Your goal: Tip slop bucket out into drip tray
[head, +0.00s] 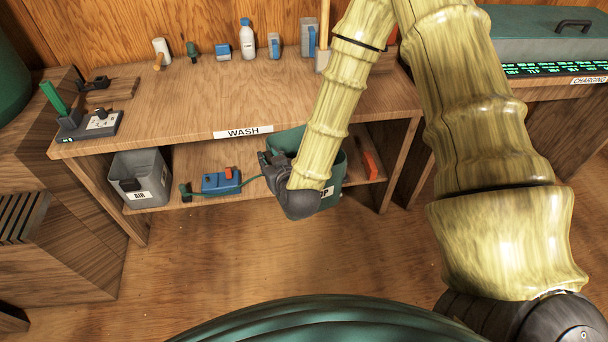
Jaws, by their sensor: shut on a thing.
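A dark green bucket (338,170) is at the lower shelf under the WASH bench, partly behind my forearm. Its white label is mostly covered; only a final "P" reads clearly, which fits the slop bucket. My gripper (272,164) is dark and sits at the bucket's left side, by its rim. It looks shut on the bucket, but the fingertips are small and the contact is partly hidden. I cannot tell whether the bucket is lifted or tilted, or what is in it. I cannot make out a drip tray in this view.
The WASH bench (176,114) holds bottles and small tools along its back. On its lower shelf are a grey AIR bin (147,165) and a blue device (220,183) with a green hose near my gripper. A charging bench (556,95) stands right. Floor (250,255) in front is clear.

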